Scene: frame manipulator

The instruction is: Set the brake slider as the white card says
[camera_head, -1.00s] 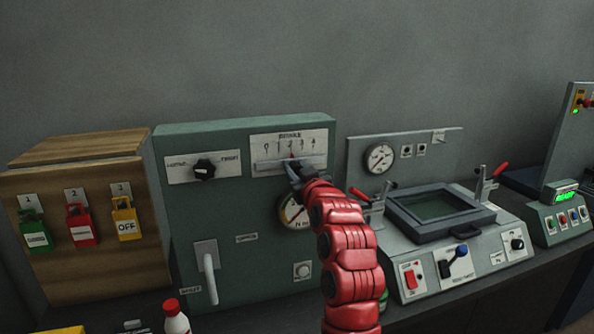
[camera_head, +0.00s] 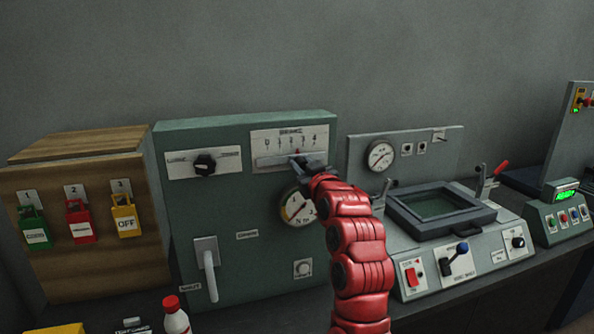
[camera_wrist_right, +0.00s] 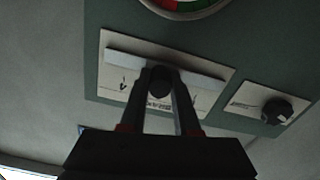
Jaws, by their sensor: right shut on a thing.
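The brake slider plate (camera_head: 262,145) is on the upper right of the green cabinet front, with a scale from 0 to 4. The slider's black knob (camera_wrist_right: 160,82) shows between the fingers in the right wrist view. My right gripper (camera_head: 300,163) is shut on this knob. A small red mark (camera_head: 297,151) above it stands between 2 and 3, though the gripper partly hides the slot. A small whitish card-like piece (camera_head: 132,322) lies at the lower left edge; I cannot read it. My left gripper is not in view.
A white lever (camera_head: 209,275) is lower left. A bottle with a red cap (camera_head: 175,315) stands in front. A frame machine (camera_head: 440,207) is to the right.

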